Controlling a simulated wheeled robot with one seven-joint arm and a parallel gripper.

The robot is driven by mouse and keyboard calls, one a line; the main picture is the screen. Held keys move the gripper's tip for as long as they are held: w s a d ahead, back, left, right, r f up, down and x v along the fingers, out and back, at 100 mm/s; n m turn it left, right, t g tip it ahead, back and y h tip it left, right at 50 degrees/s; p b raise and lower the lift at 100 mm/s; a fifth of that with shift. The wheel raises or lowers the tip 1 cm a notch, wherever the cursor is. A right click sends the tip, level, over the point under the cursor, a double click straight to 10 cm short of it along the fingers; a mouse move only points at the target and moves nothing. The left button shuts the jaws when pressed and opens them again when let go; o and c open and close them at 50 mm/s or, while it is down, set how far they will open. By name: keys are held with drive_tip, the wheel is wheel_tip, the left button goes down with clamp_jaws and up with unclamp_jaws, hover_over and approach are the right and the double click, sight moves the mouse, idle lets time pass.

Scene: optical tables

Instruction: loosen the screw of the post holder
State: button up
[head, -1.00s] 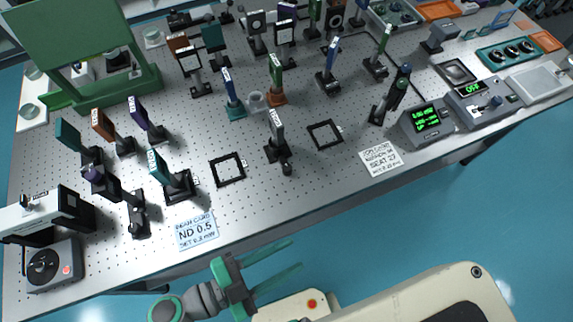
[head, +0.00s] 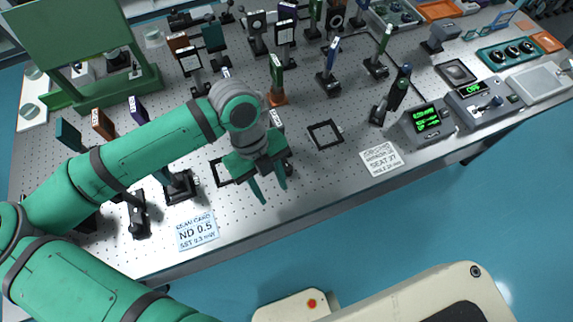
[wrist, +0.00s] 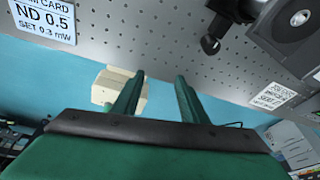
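Several dark post holders with mounted plates stand on the perforated table. One of them, with a grey plate (head: 277,118), stands right behind my gripper (head: 273,194) in the head view, mostly hidden by it. The wrist view shows a dark post holder (wrist: 232,12) at the top, with a small dark knob-like screw (wrist: 211,44) on its side. My gripper also shows in the wrist view (wrist: 160,76). Its two green fingers are apart with nothing between them. They point toward the table's front edge, clear of the screw.
A black square frame (head: 325,134) lies right of my gripper. The ND 0.5 card (head: 197,231) lies front left, and another card (head: 381,158) lies at the right. A green-display meter (head: 427,119) stands beyond it. The front table strip between the cards is bare.

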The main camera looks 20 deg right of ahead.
sight(288, 168)
drive_tip(key=w+d+r+t+y, duration=0.1)
drive_tip(key=w+d+r+t, duration=0.2)
drive_tip(key=w+d+r, duration=0.3)
drive_tip(key=f, duration=1.1)
drive_tip(key=shift+w+d, duration=0.15)
drive_tip(key=shift+d, duration=0.15)
drive_tip(key=shift+f, duration=0.35)
clamp_jaws()
